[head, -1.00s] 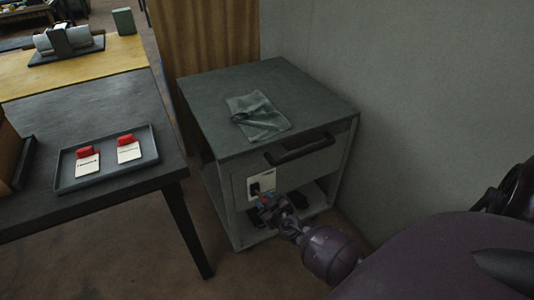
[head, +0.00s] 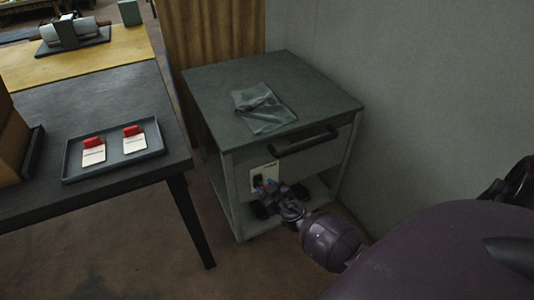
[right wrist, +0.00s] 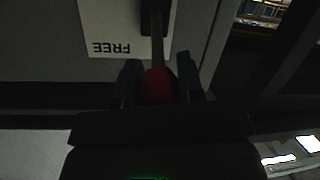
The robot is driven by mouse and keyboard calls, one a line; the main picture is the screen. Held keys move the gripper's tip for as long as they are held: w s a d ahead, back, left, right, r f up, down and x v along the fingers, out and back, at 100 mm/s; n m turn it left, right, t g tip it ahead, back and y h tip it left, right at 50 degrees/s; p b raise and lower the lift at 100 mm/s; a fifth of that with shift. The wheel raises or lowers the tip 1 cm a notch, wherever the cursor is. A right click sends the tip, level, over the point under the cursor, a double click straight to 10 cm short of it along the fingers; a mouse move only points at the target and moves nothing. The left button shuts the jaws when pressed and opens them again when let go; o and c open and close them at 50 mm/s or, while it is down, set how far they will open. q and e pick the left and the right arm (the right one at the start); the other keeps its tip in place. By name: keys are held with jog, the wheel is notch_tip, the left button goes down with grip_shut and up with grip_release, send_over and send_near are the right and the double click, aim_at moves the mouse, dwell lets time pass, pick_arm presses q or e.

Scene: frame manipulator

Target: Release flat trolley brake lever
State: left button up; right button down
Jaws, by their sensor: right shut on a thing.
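The flat trolley (head: 230,85) is a grey cabinet on a low frame against the wall. On its front is a white plate (head: 269,173) with a dark slot; the plate reads FREE in the right wrist view (right wrist: 105,30), where it appears upside down. The brake lever (right wrist: 157,42) is a thin rod out of the slot with a red knob (right wrist: 157,86). My right gripper (head: 271,190) is at the plate; in the right wrist view its two fingers (right wrist: 158,84) are shut on the red knob from both sides. My left gripper is not in view.
A black handle (head: 302,141) sticks out above the plate, and a cloth (head: 262,107) lies on the cabinet top. A dark table (head: 100,195) with a tray (head: 150,150) of red-topped tags stands at the left. Bare floor lies between table and trolley.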

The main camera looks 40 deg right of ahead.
jog(key=shift+w+r, duration=0.25)
jog(key=shift+r, duration=0.15)
jog(key=c, duration=1.1)
grip_release()
jog(key=o, duration=0.3)
jog(key=shift+o, duration=0.2)
jog(key=shift+s+f, duration=0.2)
jog(key=shift+f, duration=0.05)
jog(key=shift+s, duration=0.25)
jog(key=p+v, duration=0.1)
jog(key=v, duration=0.9)
jog(key=shift+s+r, duration=0.1)
